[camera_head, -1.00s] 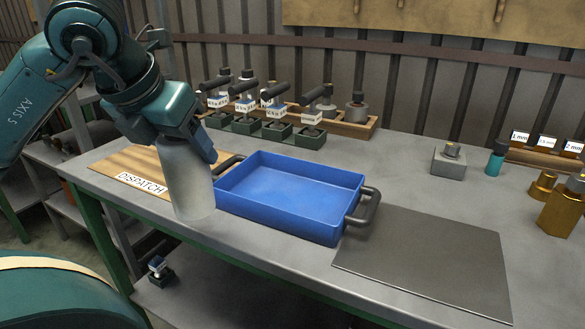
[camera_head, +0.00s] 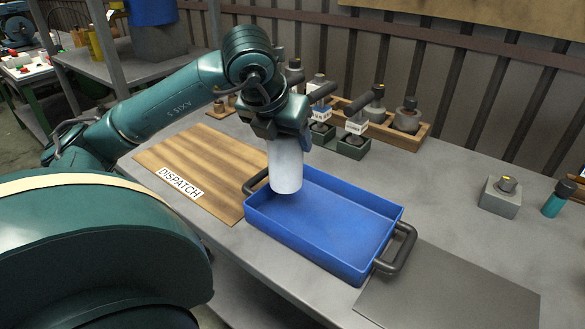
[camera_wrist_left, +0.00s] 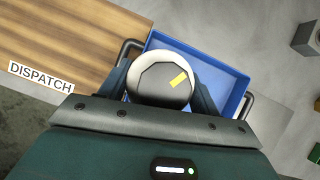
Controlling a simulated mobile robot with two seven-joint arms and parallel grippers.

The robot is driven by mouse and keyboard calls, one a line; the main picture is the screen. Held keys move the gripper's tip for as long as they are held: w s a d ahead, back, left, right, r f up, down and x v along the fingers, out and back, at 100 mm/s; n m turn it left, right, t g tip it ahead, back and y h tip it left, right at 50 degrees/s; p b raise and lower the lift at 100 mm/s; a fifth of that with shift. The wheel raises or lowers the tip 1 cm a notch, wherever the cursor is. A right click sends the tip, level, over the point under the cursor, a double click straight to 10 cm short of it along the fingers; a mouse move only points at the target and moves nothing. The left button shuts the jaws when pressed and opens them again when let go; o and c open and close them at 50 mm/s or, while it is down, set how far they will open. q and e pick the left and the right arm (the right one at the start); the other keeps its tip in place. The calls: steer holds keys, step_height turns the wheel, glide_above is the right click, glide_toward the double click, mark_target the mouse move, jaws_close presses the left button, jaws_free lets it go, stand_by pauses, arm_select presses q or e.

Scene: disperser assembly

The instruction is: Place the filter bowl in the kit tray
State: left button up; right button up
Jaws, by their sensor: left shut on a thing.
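The filter bowl (camera_head: 286,168) is a pale grey-white cylinder hanging upright from my left gripper (camera_head: 274,128). It is over the left end of the blue kit tray (camera_head: 352,268), whose floor shows no other part. Whether the bowl's lower end touches the tray floor I cannot tell. In the left wrist view the bowl (camera_wrist_left: 191,60) shows from above as a white ring around a dark faceted top with a yellow mark, between the two fingers. The tray (camera_wrist_left: 212,48) lies beneath it. My right gripper is not in view.
A wooden dispatch board (camera_head: 190,160) lies left of the tray. Small green fixtures (camera_head: 352,143) and a wooden rack (camera_head: 415,138) stand behind it. A dark flat plate (camera_head: 450,303) lies to the right. A grey block (camera_head: 500,198) and a teal bottle (camera_head: 556,202) stand further right.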

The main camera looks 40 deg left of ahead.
mark_target(285, 156)
arm_select(q)
steer(key=shift+f+b, duration=0.55)
steer(key=shift+f, duration=1.85)
steer(key=shift+f, duration=0.1)
steer(key=shift+f, duration=0.15)
steer(key=o, duration=1.6)
steer(key=shift+s+r, duration=0.1)
steer(key=shift+r, duration=0.35)
steer(key=p+v, duration=0.1)
steer(key=v, duration=1)
steer(key=shift+s+d+r+p, duration=0.1)
steer(key=shift+r+p, duration=0.1)
steer(key=shift+p, duration=0.2)
